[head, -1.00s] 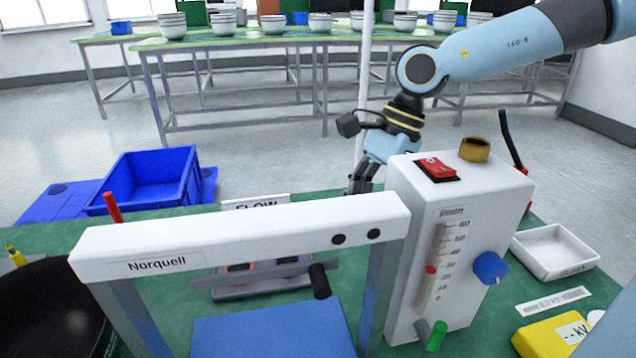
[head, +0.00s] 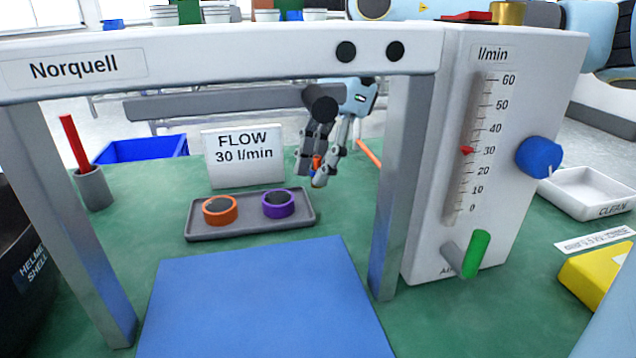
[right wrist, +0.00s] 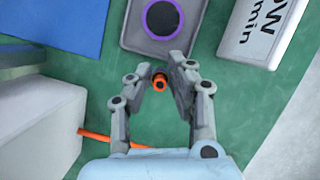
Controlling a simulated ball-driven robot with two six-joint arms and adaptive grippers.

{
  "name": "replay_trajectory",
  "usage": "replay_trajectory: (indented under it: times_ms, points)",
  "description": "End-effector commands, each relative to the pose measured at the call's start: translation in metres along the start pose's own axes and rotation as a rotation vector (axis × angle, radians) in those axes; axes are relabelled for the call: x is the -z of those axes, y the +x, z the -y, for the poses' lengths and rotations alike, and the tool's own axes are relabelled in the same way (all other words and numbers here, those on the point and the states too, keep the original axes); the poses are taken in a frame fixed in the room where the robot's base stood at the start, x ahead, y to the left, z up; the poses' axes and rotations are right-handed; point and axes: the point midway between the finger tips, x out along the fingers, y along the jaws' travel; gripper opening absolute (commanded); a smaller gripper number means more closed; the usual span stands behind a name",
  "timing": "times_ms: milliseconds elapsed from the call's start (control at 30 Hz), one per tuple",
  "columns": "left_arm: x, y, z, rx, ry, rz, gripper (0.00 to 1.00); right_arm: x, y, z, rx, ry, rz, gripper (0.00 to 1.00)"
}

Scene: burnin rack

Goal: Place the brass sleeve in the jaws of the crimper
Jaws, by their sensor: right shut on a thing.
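My right gripper (head: 322,172) hangs fingers-down behind the grey-legged frame, seen through its opening. It is shut on a small orange piece (right wrist: 159,83), which shows end-on between the fingertips in the right wrist view (right wrist: 160,85). I see nothing that is clearly a crimper. My left gripper is not in view.
A grey tray (head: 250,229) holds an orange ring (head: 220,211) and a purple ring (head: 279,204). A "FLOW 30 l/min" sign (head: 245,170) stands behind it. A blue mat (head: 265,300) lies under the white-topped Norquell frame (head: 220,52). An orange tube (head: 369,154) lies beside the gripper.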

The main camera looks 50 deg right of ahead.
Motion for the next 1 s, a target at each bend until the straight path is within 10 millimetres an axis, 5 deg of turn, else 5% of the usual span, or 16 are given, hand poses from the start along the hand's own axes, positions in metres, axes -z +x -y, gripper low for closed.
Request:
replay_trajectory:
  times_ms: [133, 500, 533, 700, 1000]
  points:
    - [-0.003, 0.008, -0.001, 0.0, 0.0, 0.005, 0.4, 0.009, 0.022, -0.001, -0.002, 0.002, 0.002, 0.0]
    - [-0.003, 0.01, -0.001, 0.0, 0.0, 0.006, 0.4, 0.011, 0.026, -0.001, -0.001, 0.001, 0.0, 0.0]
    - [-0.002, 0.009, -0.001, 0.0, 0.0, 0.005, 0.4, 0.011, 0.026, 0.0, -0.001, 0.001, 0.0, 0.21]
    - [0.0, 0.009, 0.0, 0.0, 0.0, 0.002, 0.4, 0.01, 0.025, 0.0, -0.001, 0.001, 0.0, 0.41]
    - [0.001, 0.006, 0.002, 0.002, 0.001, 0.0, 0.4, 0.009, 0.022, 0.0, 0.0, 0.001, 0.001, 0.41]
